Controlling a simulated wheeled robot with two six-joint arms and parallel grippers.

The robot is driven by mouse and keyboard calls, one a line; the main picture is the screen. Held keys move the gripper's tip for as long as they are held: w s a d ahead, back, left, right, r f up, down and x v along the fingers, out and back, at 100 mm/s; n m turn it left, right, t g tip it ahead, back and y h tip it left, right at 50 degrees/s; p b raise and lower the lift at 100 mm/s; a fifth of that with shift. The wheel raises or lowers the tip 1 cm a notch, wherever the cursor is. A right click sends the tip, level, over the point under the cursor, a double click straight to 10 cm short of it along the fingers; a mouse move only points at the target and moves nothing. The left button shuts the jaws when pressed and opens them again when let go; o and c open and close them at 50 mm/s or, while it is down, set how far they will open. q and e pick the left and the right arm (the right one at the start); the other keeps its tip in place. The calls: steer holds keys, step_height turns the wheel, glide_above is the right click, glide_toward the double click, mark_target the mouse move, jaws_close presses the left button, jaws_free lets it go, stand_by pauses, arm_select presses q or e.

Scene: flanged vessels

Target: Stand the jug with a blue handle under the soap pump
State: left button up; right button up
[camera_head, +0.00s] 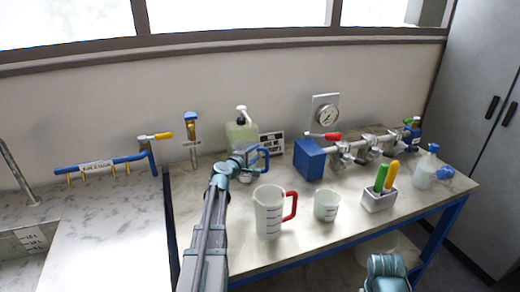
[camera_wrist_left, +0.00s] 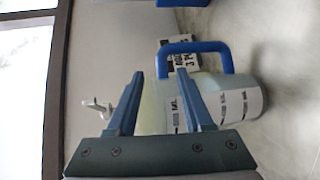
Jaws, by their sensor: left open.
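The jug with a blue handle (camera_head: 264,153) stands on the bench, mostly hidden behind my left gripper in the head view. In the left wrist view its clear, marked body (camera_wrist_left: 242,100) lies at the right, with the blue handle at the top. The soap pump (camera_head: 240,135) is a pale green bottle with a white pump head, standing at the back against the wall. Its white spout shows in the left wrist view (camera_wrist_left: 97,107). My left gripper (camera_wrist_left: 161,75) is open, its fingers at the jug's rim side; contact cannot be told. My right gripper's fingers do not show.
A jug with a red handle (camera_head: 270,212), a small beaker (camera_head: 326,205) and a white holder (camera_head: 379,200) with green and yellow handles stand to the right. A blue box (camera_head: 309,160) with pipework lies behind them. A blue tap rail (camera_head: 100,163) is at the left.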

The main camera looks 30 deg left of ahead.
arm_select(q)
steer(key=s+r, duration=0.1)
steer(key=s, duration=0.5)
steer(key=shift+s+p, duration=0.15)
steer(key=shift+p, duration=0.25)
steer(key=shift+d, duration=0.1)
